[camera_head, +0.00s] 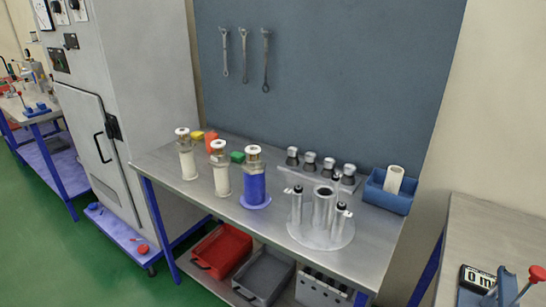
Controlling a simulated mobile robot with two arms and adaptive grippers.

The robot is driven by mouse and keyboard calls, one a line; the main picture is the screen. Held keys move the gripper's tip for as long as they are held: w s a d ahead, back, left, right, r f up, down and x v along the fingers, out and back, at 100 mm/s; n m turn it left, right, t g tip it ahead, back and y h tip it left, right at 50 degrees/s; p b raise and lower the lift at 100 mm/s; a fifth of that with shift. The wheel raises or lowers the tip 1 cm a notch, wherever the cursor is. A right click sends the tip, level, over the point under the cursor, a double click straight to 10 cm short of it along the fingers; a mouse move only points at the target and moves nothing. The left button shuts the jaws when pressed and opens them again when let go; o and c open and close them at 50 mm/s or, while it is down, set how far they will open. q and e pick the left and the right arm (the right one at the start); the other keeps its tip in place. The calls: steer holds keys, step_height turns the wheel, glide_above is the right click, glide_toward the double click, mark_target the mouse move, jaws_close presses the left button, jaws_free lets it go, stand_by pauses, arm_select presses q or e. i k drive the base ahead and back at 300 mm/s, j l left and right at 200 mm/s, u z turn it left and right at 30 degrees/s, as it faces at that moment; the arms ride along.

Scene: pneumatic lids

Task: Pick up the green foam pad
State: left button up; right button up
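The green foam pad (237,157) lies on the metal workbench (165,160) toward its back left. It sits behind the gap between a pale cylinder (220,170) and a blue cylinder (254,182), whose tops stand close to it. Part of the pad may be hidden by them. A red-orange pad (211,141) and a yellow pad (197,135) lie to its left along the same back area. Neither of my grippers shows in the head view.
Another pale cylinder (187,158) stands at the left. A round fixture (318,232) with upright metal tubes, a row of dark-bodied fittings (310,163) and a blue bin (385,198) occupy the right side. A red bin (222,250) and grey bin (263,275) sit below.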

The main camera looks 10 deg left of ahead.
mark_target(237, 157)
steer(key=j+z, duration=0.45)
steer(key=j, duration=0.15)
steer(key=j+z, duration=0.45)
steer(key=j, duration=0.2)
